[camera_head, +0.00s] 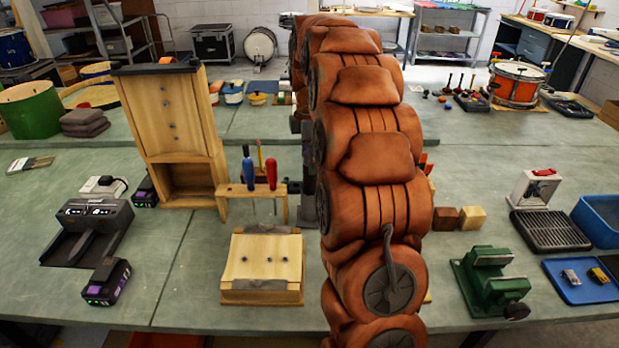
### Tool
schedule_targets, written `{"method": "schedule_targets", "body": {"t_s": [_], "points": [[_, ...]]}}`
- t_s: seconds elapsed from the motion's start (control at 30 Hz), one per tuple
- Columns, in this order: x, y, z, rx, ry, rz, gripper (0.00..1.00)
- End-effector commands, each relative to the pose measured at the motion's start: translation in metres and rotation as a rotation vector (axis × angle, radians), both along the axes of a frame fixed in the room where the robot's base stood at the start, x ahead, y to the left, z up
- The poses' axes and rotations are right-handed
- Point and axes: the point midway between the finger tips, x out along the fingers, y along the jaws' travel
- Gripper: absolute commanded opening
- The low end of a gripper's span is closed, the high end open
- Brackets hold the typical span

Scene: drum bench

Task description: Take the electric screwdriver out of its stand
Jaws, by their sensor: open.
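I cannot make out the electric screwdriver or its stand for sure. My thick orange-brown arm rises through the middle of the head view and covers the bench behind it. A narrow dark upright part (308,178) shows at the arm's left edge, and I cannot tell what it belongs to. Small orange and dark pieces (425,164) peek out at the arm's right edge, too covered to name. My gripper's fingers are hidden behind the arm. A wooden rack (237,190) left of the arm holds hand screwdrivers with blue (248,168) and red (271,172) handles.
A tall wooden cabinet (165,115) and a wooden box (262,268) stand left of the arm. A charger (90,222) and a battery (107,281) lie at far left. Right are wooden blocks (471,217), a green vise (490,280) and a blue tray (580,280).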

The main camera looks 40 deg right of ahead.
Motion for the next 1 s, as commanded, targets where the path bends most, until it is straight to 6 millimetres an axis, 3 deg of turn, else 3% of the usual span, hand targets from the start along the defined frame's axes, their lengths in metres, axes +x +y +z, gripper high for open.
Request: {"method": "schedule_targets", "body": {"t_s": [0.17, 0.77, 1.0], "points": [[0.0004, -0.0001, 0.0002, 0.000, -0.001, 0.000, 0.65], [0.0007, -0.0001, 0.0006, -0.001, -0.002, 0.000, 0.02], [0.0007, -0.0001, 0.0007, -0.001, -0.003, 0.000, 0.00]]}}
